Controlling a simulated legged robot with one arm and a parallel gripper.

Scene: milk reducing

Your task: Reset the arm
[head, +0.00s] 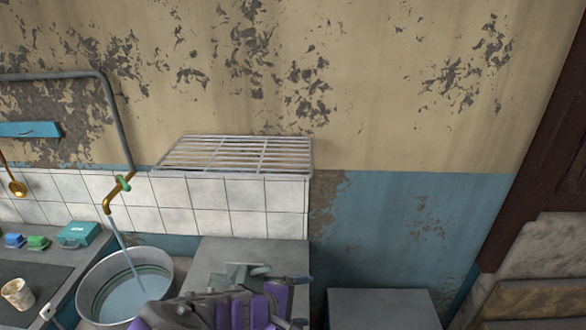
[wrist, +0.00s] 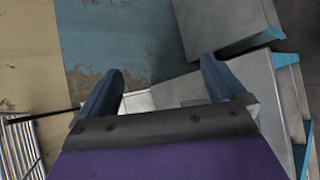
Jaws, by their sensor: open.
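My gripper (wrist: 160,84) shows in the wrist view with its two dark blue fingers spread apart. Nothing is held between them. In the head view my purple and grey arm is folded low at the bottom centre, in front of a grey counter block (head: 240,252). The finger details are small and partly hidden by the arm there.
A metal basin (head: 98,290) stands left of my arm, with water running from a brass tap (head: 112,196). A wire rack (head: 238,154) is on the wall above. A second grey block (head: 380,310) stands at right. A cup (head: 17,293) sits far left.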

